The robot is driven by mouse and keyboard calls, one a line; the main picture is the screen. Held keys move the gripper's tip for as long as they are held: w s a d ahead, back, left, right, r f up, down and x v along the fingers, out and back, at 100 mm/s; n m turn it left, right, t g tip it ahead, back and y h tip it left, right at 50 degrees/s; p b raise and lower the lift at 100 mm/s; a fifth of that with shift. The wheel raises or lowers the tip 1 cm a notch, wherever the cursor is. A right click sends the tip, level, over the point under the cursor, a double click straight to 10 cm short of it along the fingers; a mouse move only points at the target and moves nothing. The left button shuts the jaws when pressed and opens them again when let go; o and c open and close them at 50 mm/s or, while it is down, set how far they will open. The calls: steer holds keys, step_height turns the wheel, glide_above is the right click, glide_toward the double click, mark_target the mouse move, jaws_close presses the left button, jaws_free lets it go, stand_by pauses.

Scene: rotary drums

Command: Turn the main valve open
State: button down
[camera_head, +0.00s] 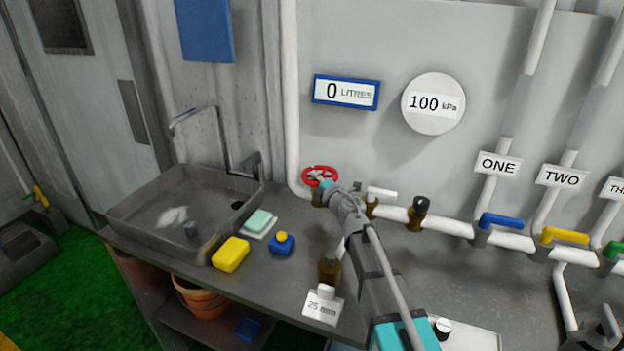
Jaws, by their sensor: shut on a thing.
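The main valve is a red round handwheel (319,174) on the white pipe at the middle of the camera_head view, low against the grey wall panel. My gripper (322,184) is at the wheel's lower right edge, reached from the front right by my arm. It is shut on the red wheel, though the fingers are small and partly hidden. A round gauge (434,104) reads 100 kPa. A blue-framed display (346,92) reads 0 LITRES.
A metal sink (150,215) stands left of the valve. Right are pipes with blue (502,221) and yellow (565,235) levers. A brown bottle (329,269) stands left of my arm.

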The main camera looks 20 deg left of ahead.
steer(key=shift+w+d+n+g+y, duration=0.1)
steer(key=shift+d+n+g+y, duration=0.1)
steer(key=shift+n+g+y, duration=0.75)
steer(key=shift+s+d+n+g+y, duration=0.15)
steer(key=shift+n+g+y, duration=0.45)
steer(key=shift+g, duration=0.65)
steer(key=shift+w+d+n+g+y, duration=0.2)
steer(key=shift+n+g+y, duration=0.35)
steer(key=shift+n+g, duration=0.5)
steer(key=c, duration=0.6)
jaws_free()
steer(key=shift+o, duration=0.2)
steer(key=shift+g, duration=0.35)
steer(key=shift+d, duration=0.1)
